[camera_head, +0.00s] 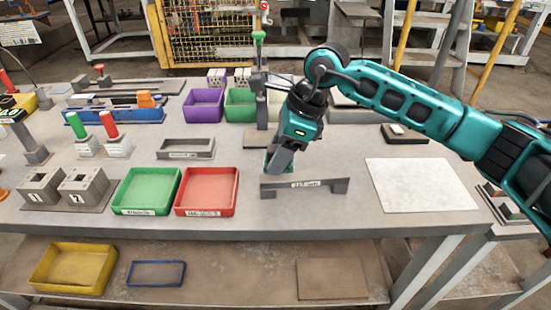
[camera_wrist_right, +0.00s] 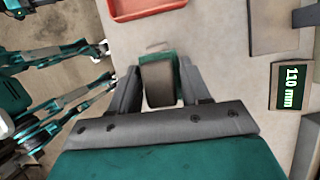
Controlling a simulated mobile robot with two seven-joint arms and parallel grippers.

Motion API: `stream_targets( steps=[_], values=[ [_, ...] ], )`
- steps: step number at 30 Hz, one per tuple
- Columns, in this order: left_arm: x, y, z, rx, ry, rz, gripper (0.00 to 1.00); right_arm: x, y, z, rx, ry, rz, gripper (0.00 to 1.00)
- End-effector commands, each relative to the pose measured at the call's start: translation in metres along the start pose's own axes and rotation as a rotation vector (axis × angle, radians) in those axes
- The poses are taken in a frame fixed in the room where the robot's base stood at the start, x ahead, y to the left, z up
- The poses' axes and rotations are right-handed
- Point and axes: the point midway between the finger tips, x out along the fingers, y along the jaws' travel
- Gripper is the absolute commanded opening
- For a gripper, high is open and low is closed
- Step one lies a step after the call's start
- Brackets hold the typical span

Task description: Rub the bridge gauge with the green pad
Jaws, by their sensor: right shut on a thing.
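The bridge gauge (camera_head: 330,187) is a long dark grey bar with short legs and a white label. It stands near the table's front edge in the head view. My right gripper (camera_head: 277,163) points down just behind the gauge's left end. In the wrist view the right gripper (camera_wrist_right: 160,88) is shut on the green pad (camera_wrist_right: 177,66), which has a dark grey block on it. Only a little green of the pad shows between the fingers in the head view. I cannot tell whether the pad touches the gauge. My left gripper is not in view.
A red tray (camera_head: 235,190) and a green tray (camera_head: 121,190) lie left of the gripper. A grey post stand (camera_head: 257,139) is behind it. A white sheet (camera_head: 420,185) lies to the right. The table between gauge and sheet is clear.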

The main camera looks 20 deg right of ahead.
Motion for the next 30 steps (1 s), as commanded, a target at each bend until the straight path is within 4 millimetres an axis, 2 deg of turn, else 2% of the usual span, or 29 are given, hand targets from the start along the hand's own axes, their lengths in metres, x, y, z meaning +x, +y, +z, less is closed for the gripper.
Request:
stream_targets(
  steps=[1, 15, 30],
  values=[
    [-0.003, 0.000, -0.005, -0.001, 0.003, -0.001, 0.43, -0.008, -0.001, 0.002, 0.000, -0.001, -0.002, 0.18],
    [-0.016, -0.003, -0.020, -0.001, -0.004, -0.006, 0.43, -0.048, -0.006, 0.011, 0.005, -0.002, -0.005, 0.18],
    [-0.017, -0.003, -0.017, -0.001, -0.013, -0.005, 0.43, -0.051, -0.007, 0.011, 0.005, -0.003, -0.004, 0.18]
  ],
)
